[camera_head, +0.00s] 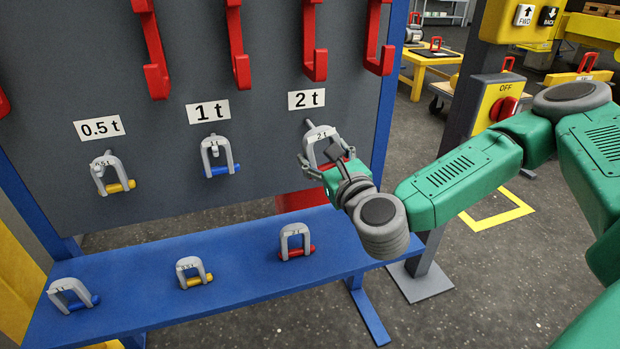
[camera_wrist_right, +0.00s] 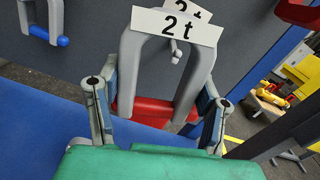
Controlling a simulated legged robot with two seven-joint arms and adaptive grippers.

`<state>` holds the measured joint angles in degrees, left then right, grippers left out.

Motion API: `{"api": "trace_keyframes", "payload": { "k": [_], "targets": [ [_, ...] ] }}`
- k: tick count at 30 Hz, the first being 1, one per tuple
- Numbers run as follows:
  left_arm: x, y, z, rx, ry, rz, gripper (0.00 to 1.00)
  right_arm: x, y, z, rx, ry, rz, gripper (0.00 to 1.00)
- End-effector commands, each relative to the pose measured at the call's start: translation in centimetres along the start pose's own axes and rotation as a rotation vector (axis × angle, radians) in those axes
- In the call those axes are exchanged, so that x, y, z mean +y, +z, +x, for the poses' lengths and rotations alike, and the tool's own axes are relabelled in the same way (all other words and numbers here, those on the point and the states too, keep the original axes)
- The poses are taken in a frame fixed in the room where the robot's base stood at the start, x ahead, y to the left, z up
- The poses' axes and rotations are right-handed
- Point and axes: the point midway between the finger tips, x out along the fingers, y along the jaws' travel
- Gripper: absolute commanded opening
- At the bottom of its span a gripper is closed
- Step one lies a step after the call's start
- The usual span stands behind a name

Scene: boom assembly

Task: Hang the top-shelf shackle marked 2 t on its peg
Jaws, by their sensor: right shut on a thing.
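The grey 2 t shackle (camera_head: 320,134) with a red pin is upright in front of the grey board, just below the 2 t sign (camera_head: 306,99). My right gripper (camera_head: 337,166) is shut on it. In the right wrist view the fingers (camera_wrist_right: 158,108) sit on both sides of the shackle (camera_wrist_right: 131,62), near its red pin. The peg (camera_wrist_right: 177,57) shows through the shackle's opening there; I cannot tell whether it passes through or stays behind. In the head view a bit of the peg (camera_head: 309,123) shows at the shackle's top. My left gripper is not in view.
Shackles hang under the 0.5 t sign (camera_head: 100,128) and 1 t sign (camera_head: 208,111). Three more shackles stand on the blue shelf (camera_head: 235,262) below. Red hooks (camera_head: 315,62) jut from the board above.

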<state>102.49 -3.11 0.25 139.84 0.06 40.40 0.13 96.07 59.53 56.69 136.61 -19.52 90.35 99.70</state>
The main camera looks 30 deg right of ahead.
Motion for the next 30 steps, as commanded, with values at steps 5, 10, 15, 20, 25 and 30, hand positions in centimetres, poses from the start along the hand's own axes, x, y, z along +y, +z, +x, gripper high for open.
{"api": "trace_keyframes", "payload": {
  "k": [5,10,15,20,25,30],
  "targets": [
    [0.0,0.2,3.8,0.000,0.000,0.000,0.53,-1.9,-2.2,0.5,0.003,-0.046,-0.001,0.09],
    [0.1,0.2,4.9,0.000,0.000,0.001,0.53,-2.6,-2.6,0.5,0.009,-0.066,-0.005,0.09],
    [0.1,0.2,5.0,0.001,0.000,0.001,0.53,-2.6,-2.5,0.7,0.012,-0.071,-0.010,0.09],
    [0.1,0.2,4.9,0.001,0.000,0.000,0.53,-2.6,-2.5,1.4,0.012,-0.071,-0.011,0.09],
    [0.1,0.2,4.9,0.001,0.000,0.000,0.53,-2.9,-2.8,2.4,0.012,-0.071,-0.008,0.09],
    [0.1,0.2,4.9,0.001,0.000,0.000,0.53,-2.9,-2.9,3.4,0.012,-0.071,-0.008,0.09]
  ]
}}
